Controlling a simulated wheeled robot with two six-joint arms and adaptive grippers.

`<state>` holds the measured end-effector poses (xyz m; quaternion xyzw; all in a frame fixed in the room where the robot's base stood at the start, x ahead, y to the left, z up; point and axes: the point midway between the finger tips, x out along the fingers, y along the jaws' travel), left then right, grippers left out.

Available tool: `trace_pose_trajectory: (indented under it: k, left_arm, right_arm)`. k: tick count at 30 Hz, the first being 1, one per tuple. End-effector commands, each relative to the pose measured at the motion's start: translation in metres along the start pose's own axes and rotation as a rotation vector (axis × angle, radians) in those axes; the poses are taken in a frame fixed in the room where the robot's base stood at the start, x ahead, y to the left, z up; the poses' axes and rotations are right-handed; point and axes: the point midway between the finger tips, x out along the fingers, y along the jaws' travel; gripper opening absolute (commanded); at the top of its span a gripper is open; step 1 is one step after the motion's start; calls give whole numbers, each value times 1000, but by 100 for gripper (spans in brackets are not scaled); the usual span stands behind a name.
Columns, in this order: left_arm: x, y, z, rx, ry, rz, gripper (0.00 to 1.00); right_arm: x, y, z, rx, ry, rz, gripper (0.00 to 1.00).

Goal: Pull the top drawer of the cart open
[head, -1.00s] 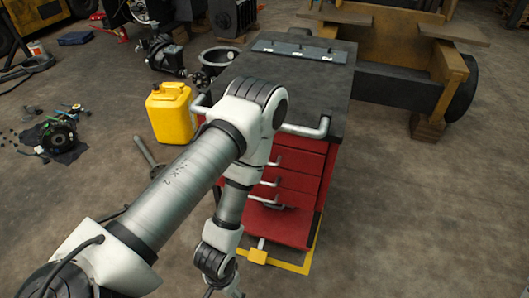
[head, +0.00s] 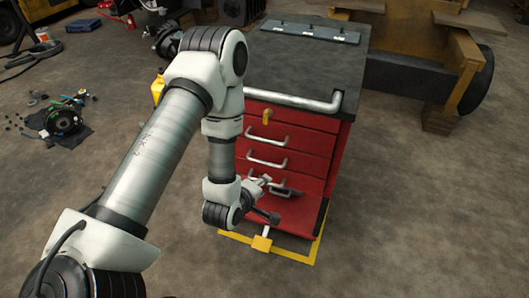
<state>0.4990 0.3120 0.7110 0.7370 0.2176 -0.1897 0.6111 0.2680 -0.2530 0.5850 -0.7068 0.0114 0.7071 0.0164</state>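The red cart (head: 334,165) with a dark top stands in the middle of the head view. Its top drawer (head: 305,118) looks shut, below the thick grey push bar (head: 300,102). A small yellow piece (head: 266,117) sits on the upper front. Grey bar handles show below, the uppermost handle (head: 268,139) partly behind my arm. My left gripper (head: 268,198) is low in front of the lower drawers, well below the top drawer. Its fingers look spread, with nothing between them. I cannot tell whether it touches the cart. My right gripper is out of view.
A yellow frame (head: 283,253) surrounds the cart's base on the floor. A yellow can (head: 158,87) is mostly hidden behind my arm. Dark machine parts (head: 62,121) lie at the left. The floor at right is clear.

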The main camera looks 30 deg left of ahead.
Motion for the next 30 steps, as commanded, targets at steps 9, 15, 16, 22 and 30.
trace_pose_trajectory:
  k: [9, 15, 16, 22, 30]
  left_arm:
    - [39, 55, -72, -270, 161, 352, 39]
    - [53, 70, -77, -268, 162, 362, 39]
    - [58, 72, -78, -267, 162, 362, 39]
    - [94, 83, -85, -266, 160, 359, 39]
    - [108, 87, -88, -267, 159, 356, 39]
  right_arm:
    - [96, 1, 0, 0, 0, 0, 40]
    - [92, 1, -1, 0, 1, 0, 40]
    - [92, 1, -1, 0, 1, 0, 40]
    - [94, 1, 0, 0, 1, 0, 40]
    - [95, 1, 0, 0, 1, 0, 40]
